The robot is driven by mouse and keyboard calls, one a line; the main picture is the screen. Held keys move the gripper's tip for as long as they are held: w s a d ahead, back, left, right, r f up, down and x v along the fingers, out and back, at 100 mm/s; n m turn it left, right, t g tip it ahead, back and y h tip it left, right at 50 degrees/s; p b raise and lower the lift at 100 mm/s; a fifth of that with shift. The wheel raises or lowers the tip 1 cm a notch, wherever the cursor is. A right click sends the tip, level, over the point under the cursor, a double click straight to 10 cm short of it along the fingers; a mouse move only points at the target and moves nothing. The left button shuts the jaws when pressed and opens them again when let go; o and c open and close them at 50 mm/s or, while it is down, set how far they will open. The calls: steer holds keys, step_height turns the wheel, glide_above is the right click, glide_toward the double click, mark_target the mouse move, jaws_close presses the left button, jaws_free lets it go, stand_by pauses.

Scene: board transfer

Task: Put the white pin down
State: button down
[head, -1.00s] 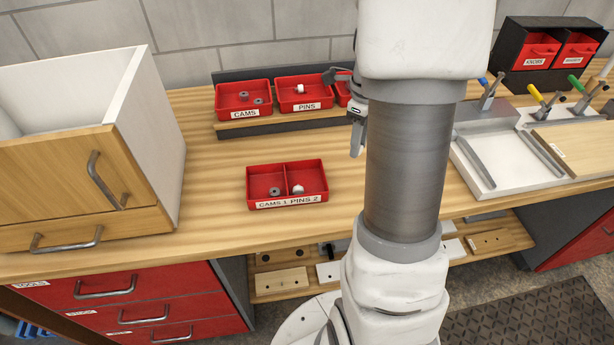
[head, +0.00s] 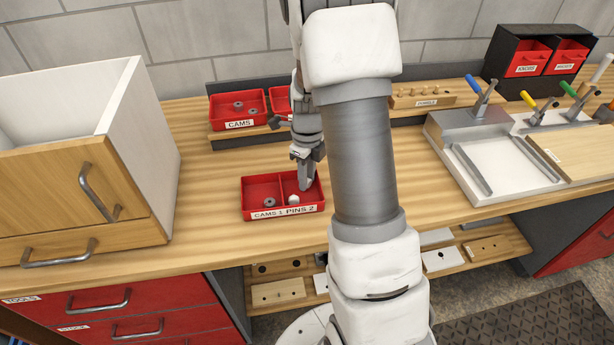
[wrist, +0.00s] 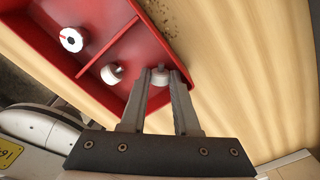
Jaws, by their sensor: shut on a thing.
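The red two-part tray (head: 247,199), labelled "CAMS 1 PINS 2", sits on the bench. My gripper (head: 305,182) reaches down at its right compartment. In the wrist view, the fingers (wrist: 160,78) are shut on a white pin (wrist: 160,73), over or in that compartment. I cannot tell whether the pin touches the floor. Another white pin (wrist: 112,73) lies beside it in the same compartment and shows in the head view (head: 293,199). A grey cam (wrist: 71,39) lies in the left compartment. The held pin is hidden in the head view.
Behind are the CAMS bin (head: 238,108) and another red bin (head: 280,99), partly hidden by my arm. A wooden cabinet (head: 92,195) stands at left. A fixture with clamps (head: 497,160) is at right. Bench around the tray's front is clear.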

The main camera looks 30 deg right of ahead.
steer(key=shift+f, duration=0.1)
steer(key=c, duration=0.9)
jaws_free()
step_height(320, 180, up, 12)
steer(key=p, duration=0.1)
steer(key=s+a+r+n+t, duration=0.2)
steer(key=s+a+r+n, duration=0.2)
steer(key=n, duration=0.6)
steer(key=s+a+r+n+t, duration=0.2)
steer(key=s+a+r+n, duration=0.2)
steer(key=s+n, duration=0.4)
steer(key=s+a+r+n+t, duration=0.1)
steer(key=s+a+r+n, duration=0.3)
steer(key=n, duration=0.8)
steer(key=shift+s+a+r+t, duration=0.1)
steer(key=shift+s+r+t, duration=0.1)
steer(key=shift+s+r, duration=0.4)
steer(key=shift+s+a+r+t, duration=0.1)
steer(key=shift+s+r+t, duration=0.2)
steer(key=shift+s, duration=0.4)
